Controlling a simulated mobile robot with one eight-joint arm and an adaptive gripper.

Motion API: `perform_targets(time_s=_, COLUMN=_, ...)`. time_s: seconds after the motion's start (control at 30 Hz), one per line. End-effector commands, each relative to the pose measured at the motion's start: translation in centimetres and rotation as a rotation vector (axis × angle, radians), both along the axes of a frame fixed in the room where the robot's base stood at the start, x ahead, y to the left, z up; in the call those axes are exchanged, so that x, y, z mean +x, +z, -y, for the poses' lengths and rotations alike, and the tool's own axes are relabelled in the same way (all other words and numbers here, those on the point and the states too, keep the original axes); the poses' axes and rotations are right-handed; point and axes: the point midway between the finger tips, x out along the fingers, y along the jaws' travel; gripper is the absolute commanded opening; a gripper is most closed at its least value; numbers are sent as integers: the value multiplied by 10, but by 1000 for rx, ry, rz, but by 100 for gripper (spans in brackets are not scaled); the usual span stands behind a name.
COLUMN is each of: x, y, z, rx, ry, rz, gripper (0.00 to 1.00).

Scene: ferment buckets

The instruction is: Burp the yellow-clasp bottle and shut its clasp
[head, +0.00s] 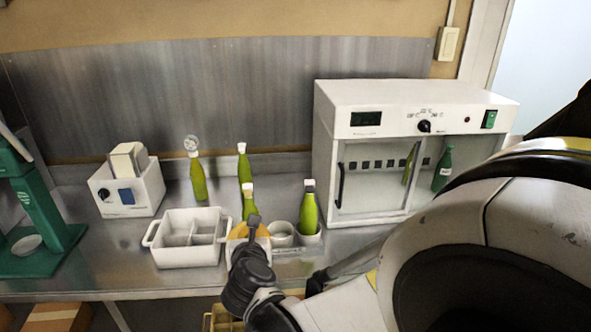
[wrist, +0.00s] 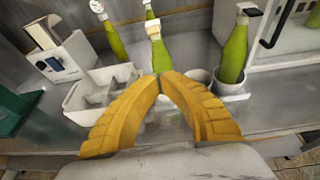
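Several green bottles stand on the metal bench. The front middle one (head: 248,205) has a pale yellowish top, also in the wrist view (wrist: 155,52); its clasp is too small to read. Its lower part is hidden behind my gripper (head: 259,232). The yellow fingers (wrist: 161,76) meet at their tips in front of that bottle, with nothing visible between them. A bottle with a dark-and-white top (head: 309,212) stands at the right in a white holder. A bottle with a white top (head: 244,168) stands behind, and one with a round dial on top (head: 198,182) is left.
A white divided bin (head: 157,245) stands left of my gripper. Behind it is a white box with a knob (head: 105,195). A white cabinet (head: 410,92) with a glass door and a dark green bottle (head: 442,170) is at the right. A green stand (head: 40,210) is far left.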

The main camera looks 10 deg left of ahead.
Motion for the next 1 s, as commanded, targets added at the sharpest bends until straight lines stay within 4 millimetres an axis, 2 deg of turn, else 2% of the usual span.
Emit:
perform_targets(time_s=0.17, x=12, y=-7, z=-7, rx=-20, ry=11, rz=10, gripper=0)
perform_targets(time_s=0.6, x=93, y=-38, z=-29, rx=-16, ry=7, rz=8, gripper=0)
perform_targets(time_s=0.7, x=90, y=-16, z=-29, rx=-16, ry=8, rz=8, gripper=0)
perform_targets(time_s=0.8, x=90, y=-5, z=-29, rx=-16, ry=8, rz=8, gripper=0)
perform_targets(time_s=1.0, x=90, y=6, z=-29, rx=-16, ry=8, rz=8, gripper=0)
